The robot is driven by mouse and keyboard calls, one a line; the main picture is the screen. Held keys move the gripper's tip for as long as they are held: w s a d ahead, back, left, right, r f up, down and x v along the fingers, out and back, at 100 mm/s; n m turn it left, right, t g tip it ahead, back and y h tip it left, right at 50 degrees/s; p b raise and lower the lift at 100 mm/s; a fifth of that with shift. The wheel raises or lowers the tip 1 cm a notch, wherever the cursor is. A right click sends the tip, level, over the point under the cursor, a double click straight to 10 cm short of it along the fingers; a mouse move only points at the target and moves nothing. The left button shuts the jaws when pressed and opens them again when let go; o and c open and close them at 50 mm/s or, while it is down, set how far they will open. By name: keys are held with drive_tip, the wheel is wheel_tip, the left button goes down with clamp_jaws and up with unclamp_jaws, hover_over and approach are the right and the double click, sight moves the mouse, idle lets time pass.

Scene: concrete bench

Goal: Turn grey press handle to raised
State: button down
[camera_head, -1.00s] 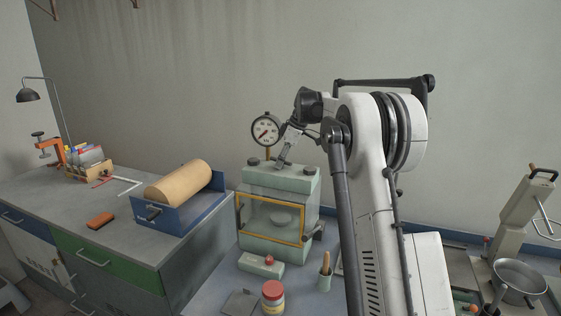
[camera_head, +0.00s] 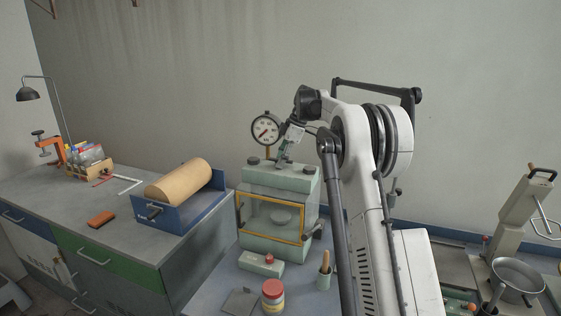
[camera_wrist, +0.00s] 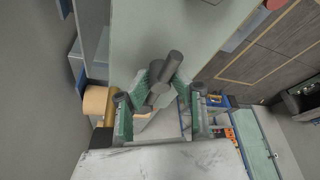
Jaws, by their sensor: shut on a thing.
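The press is a pale green box (camera_head: 290,178) with a yellow-framed clear front (camera_head: 272,238), standing on the bench in the head view. The grey press handle (camera_wrist: 172,66) shows in the wrist view as a short dark cylinder above a pale green surface. My gripper (camera_wrist: 160,84) has its green-padded fingers closed on it from both sides. In the head view my gripper (camera_head: 285,152) is small, just above the press top. The handle's exact angle there is too small to tell.
A round dial gauge (camera_head: 265,129) stands close to the left of my gripper. A blue tray with a tan roll (camera_head: 180,182) is left of the press. The wall is behind.

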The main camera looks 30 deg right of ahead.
drive_tip(key=c, duration=1.5)
unclamp_jaws()
drive_tip(key=v, duration=1.2)
